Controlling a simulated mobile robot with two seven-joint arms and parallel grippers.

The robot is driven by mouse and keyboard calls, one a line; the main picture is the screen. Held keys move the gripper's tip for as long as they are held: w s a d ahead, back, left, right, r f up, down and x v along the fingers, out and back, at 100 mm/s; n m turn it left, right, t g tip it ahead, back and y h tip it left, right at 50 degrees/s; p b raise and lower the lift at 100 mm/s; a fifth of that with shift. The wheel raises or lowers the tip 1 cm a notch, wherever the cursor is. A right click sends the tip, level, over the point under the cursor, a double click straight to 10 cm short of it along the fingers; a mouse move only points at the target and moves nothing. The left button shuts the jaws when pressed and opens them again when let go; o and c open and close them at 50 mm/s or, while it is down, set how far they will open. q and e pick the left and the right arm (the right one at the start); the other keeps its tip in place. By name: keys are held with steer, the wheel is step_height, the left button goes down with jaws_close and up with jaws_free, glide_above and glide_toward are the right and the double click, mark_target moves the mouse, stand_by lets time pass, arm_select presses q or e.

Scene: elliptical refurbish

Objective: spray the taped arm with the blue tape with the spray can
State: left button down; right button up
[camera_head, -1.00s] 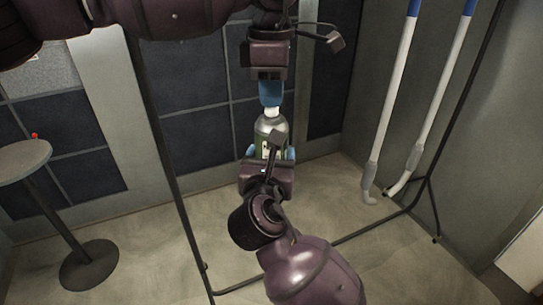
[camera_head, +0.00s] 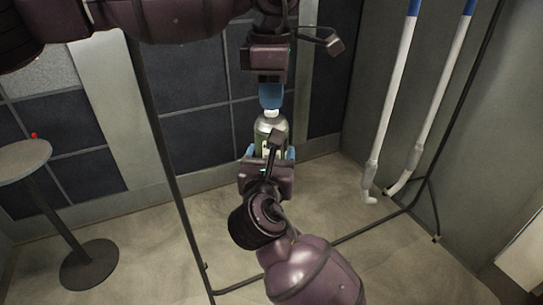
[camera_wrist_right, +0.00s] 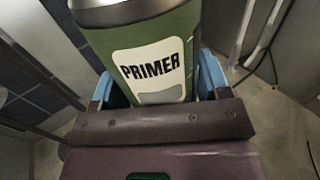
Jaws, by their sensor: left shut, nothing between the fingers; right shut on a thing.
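A green spray can (camera_head: 271,134) with a pale top stands upright in my right gripper (camera_head: 270,153). The gripper is shut around its lower body. In the right wrist view the can (camera_wrist_right: 155,58) shows a label reading PRIMER. My left gripper (camera_head: 271,103) is shut and empty, pointing down right over the can's top; I cannot tell whether it touches. Two white arms hang at the right, one nearer the middle (camera_head: 392,95) and one farther right (camera_head: 442,95). Both show blue at the top picture edge, where their upper ends are cut off.
A dark rack frame has a post (camera_head: 165,150) on the left and a floor bar (camera_head: 380,226) below the hanging arms. A small round table (camera_head: 22,160) with a tiny red thing (camera_head: 34,135) stands at the far left. Walls close off the back and right.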

arm_select(q)
steer(key=shift+r, duration=2.35)
step_height(320, 180, up, 12)
